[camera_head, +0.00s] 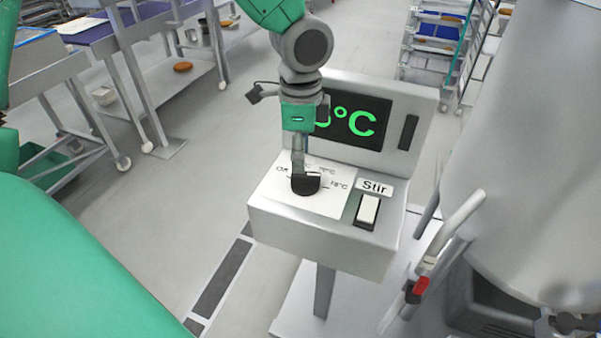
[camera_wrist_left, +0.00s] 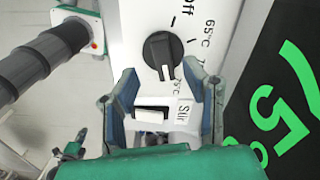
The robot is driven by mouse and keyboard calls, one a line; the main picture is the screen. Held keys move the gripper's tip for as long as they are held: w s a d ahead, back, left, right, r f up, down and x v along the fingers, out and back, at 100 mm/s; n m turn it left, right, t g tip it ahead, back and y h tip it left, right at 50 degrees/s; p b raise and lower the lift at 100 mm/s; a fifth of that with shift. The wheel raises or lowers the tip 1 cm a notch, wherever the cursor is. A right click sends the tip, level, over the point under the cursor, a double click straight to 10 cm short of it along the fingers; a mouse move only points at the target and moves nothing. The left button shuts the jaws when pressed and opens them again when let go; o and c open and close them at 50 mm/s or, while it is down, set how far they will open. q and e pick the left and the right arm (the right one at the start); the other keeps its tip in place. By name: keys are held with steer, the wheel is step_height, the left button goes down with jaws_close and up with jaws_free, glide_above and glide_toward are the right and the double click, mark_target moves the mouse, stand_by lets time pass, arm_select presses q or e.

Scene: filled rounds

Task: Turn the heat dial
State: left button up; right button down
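The heat dial is a round black knob (camera_head: 306,184) on the white panel (camera_head: 268,197) of a grey control box. It also shows in the left wrist view (camera_wrist_left: 160,56), with its white mark towards the lowest temperature label, which seems to read 75°C. The green figures on the black display (camera_wrist_left: 280,100) read 75°; in the head view, my arm hides part of them. My left gripper (camera_head: 299,163) points down over the dial. Its two fingers (camera_wrist_left: 160,72) are spread, with the knob between or just beyond the tips; contact is unclear.
A white rocker switch (camera_head: 368,208) labelled Stir sits right of the dial. A large metal tank (camera_head: 530,150) stands close on the right, with a red-handled valve (camera_head: 420,286). Purple-topped benches (camera_head: 110,35) stand back left. The floor left of the box is clear.

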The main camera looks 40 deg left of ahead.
mark_target(299, 175)
arm_select(q)
steer(key=f, duration=0.3)
steer(key=a+f, duration=0.1)
steer(key=f, duration=0.1)
steer(key=shift+f, duration=0.15)
steer(key=shift+a+f, duration=0.25)
steer(key=shift+f, duration=0.2)
steer(key=shift+d, duration=0.3)
steer(key=shift+c, duration=1.2)
steer(key=shift+d+r, duration=0.15)
steer(key=shift+d, duration=0.05)
jaws_close()
